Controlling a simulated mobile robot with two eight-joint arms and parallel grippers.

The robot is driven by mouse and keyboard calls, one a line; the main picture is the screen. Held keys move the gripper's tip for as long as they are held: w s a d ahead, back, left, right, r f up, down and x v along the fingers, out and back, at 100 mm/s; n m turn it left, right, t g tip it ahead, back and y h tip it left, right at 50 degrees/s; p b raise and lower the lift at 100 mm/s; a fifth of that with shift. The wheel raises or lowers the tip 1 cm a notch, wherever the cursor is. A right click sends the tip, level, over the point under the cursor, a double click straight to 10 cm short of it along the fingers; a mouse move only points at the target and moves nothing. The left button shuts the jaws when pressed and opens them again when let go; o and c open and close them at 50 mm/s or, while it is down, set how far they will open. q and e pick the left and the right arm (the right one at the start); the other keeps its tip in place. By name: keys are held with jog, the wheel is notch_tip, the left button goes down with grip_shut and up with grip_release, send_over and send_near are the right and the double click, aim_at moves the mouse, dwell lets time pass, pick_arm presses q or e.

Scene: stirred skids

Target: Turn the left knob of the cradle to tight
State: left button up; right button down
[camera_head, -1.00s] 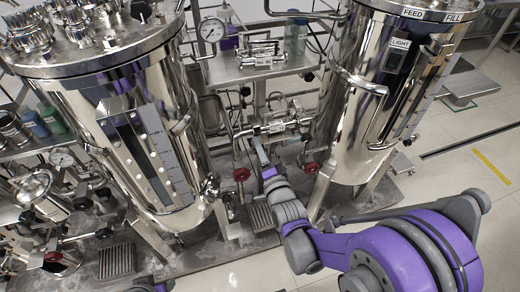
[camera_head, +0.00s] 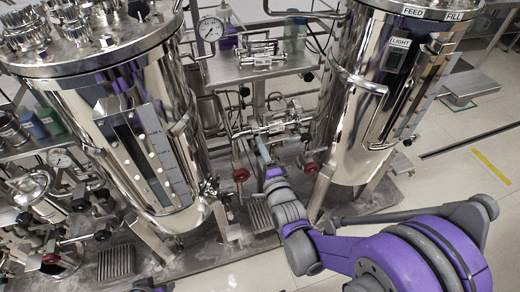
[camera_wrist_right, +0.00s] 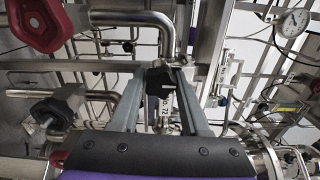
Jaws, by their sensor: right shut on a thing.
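The cradle (camera_head: 276,126) is a metal fitting on the pipework between the two steel tanks in the head view. My right gripper (camera_head: 259,142) reaches up to its left end from the front. In the right wrist view the two grey fingers stand on either side of a black lobed knob (camera_wrist_right: 162,80), and the right gripper is shut on it. A second black knob (camera_wrist_right: 50,112) shows at the left of the wrist view, apart from the fingers. The knob's pointer or marking cannot be read.
A red valve handle (camera_head: 241,174) sits just below left of the right gripper, and another (camera_head: 310,168) to its right. Steel tanks stand at left (camera_head: 110,90) and right (camera_head: 345,110). A pressure gauge (camera_head: 211,29) is behind. Open floor lies at right.

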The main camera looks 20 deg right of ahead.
jog(key=shift+c, duration=2.1)
grip_release()
jog(key=shift+s, duration=0.1)
jog(key=s, duration=1)
jog(key=shift+s+d, duration=0.2)
jog(key=shift+s, duration=0.15)
